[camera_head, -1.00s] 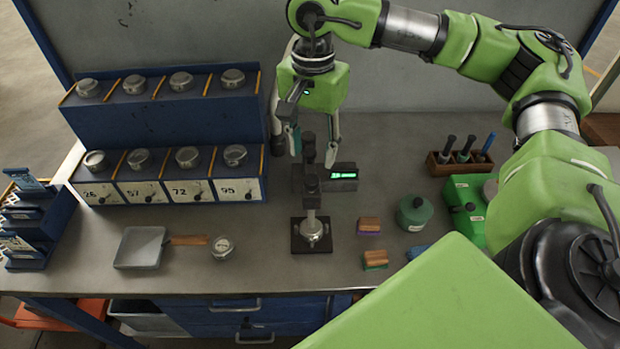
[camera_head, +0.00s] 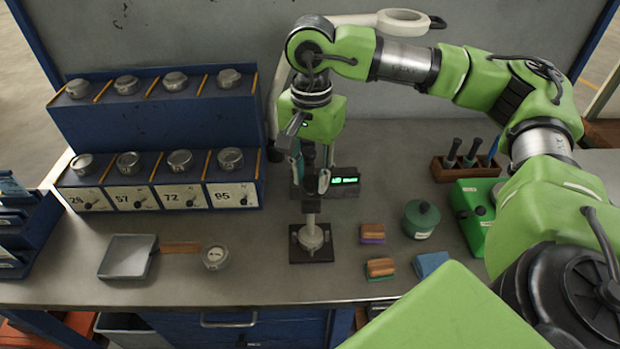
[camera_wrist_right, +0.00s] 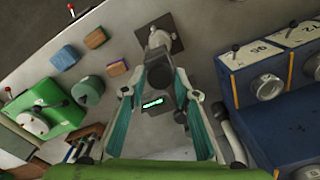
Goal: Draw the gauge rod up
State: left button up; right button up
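The gauge (camera_head: 312,237) stands upright on a dark square base plate on the bench. Its pale lower column shows, while my right gripper (camera_head: 311,180) hides most of its upper part in the head view. The green-lit readout (camera_head: 343,180) is just behind it. In the right wrist view, my right gripper (camera_wrist_right: 161,75) points down with its two fingers on either side of the gauge's dark upper part. The fingers look apart, and I see no clear grip on the rod. The gauge's base (camera_wrist_right: 175,33) shows beyond the fingertips. My left gripper is out of view.
A blue rack (camera_head: 150,130) with round metal pieces and numbered labels stands left. A grey tray (camera_head: 127,257) and a round metal piece (camera_head: 215,258) lie front left. Small blocks (camera_head: 372,233), a green jar (camera_head: 421,219) and a tool holder (camera_head: 464,168) are right.

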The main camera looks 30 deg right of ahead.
jog(key=shift+c, duration=1.2)
notch_tip(320, 180, up, 9)
jog(key=p, duration=0.5)
jog(key=o, duration=0.9)
jog(key=shift+r, duration=0.15)
notch_tip(320, 180, up, 6)
jog(key=p, duration=0.3)
